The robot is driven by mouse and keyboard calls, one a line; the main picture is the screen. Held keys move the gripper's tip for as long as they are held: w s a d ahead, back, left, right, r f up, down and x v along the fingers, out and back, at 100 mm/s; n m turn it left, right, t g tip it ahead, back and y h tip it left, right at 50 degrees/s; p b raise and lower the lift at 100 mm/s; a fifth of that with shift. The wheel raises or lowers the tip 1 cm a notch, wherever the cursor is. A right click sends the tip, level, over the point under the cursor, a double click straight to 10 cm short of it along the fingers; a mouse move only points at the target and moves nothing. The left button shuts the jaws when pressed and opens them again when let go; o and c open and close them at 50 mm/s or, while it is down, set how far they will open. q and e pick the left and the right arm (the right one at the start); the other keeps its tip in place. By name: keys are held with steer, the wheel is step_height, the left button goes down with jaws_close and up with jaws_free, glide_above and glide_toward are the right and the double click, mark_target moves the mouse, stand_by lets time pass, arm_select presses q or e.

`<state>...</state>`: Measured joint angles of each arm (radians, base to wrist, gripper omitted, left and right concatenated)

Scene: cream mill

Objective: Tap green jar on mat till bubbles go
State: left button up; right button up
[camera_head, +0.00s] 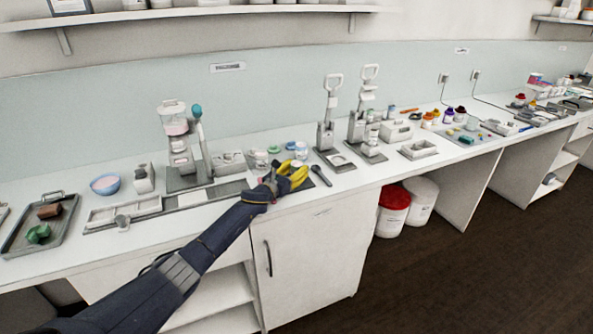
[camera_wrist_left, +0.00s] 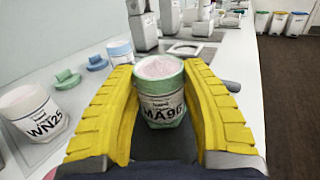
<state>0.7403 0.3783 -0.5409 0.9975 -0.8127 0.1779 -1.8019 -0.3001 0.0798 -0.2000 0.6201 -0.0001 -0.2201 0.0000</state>
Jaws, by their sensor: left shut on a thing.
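The green jar (camera_wrist_left: 161,68) is open at the top, shows pale pink cream and bears a label ending in 96. It stands upright between the yellow fingers of my left gripper (camera_wrist_left: 162,100), which is shut on it. In the head view my left gripper (camera_head: 294,174) is over the dark mat at the counter's front edge, and the jar is hidden there. The dark mat (camera_wrist_left: 160,147) shows below the jar in the wrist view. I cannot tell whether the jar's base touches it. Bubbles are too small to make out. My right gripper is not in view.
A white jar marked WN25 (camera_wrist_left: 35,110) stands left of the gripper, with a green lid (camera_wrist_left: 67,79) and a blue lid (camera_wrist_left: 96,63) behind. A dark spoon (camera_head: 321,176) lies right of the gripper. Lever presses (camera_head: 327,125) stand farther right.

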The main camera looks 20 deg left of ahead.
arm_select(q)
steer(key=f, duration=0.1)
steer(key=s+f, duration=0.1)
steer(key=shift+f, duration=0.35)
steer(key=o, duration=1.2)
steer(key=shift+a, duration=0.1)
steer(key=shift+o, duration=0.2)
steer(key=shift+r, duration=0.15)
steer(key=shift+w+a+r, duration=0.15)
steer(key=shift+r, duration=3.05)
steer(key=shift+w, duration=0.1)
